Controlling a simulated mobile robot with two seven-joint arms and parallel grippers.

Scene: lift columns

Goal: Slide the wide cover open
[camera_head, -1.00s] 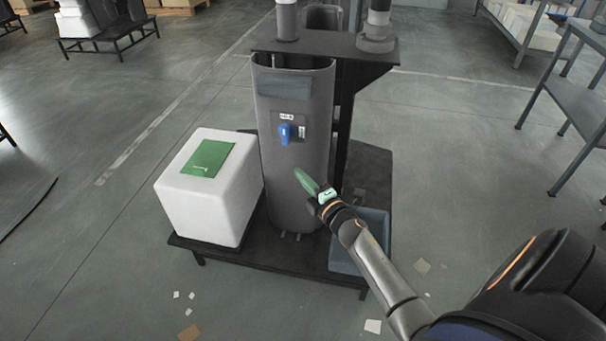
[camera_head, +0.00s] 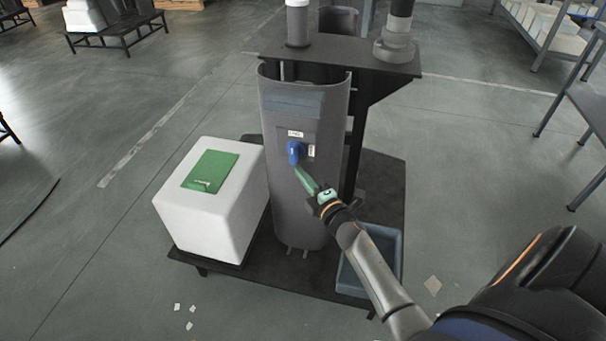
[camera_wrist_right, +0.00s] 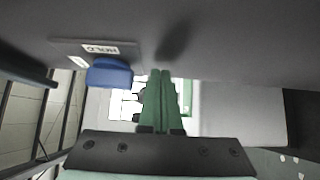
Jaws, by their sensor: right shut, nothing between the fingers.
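A wide grey curved cover (camera_head: 292,205) wraps the front of the upright column below a dark top plate. A blue knob (camera_head: 295,151) sits on a small panel on the cover, with white labels above and to its right. My right gripper (camera_head: 299,171) has green fingers, shut and empty, with the tips just below the knob. In the right wrist view the shut fingers (camera_wrist_right: 160,74) are beside the blue knob (camera_wrist_right: 110,72), near a label reading HOLD. Whether they touch knob or cover I cannot tell. My left gripper is not in view.
A white box (camera_head: 215,208) with a green sheet on top stands left of the column on the dark base. A blue-grey bin (camera_head: 350,278) is at the base's right. The dark top plate (camera_head: 385,66) overhangs the column. Floor in front is mostly open, with small scraps.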

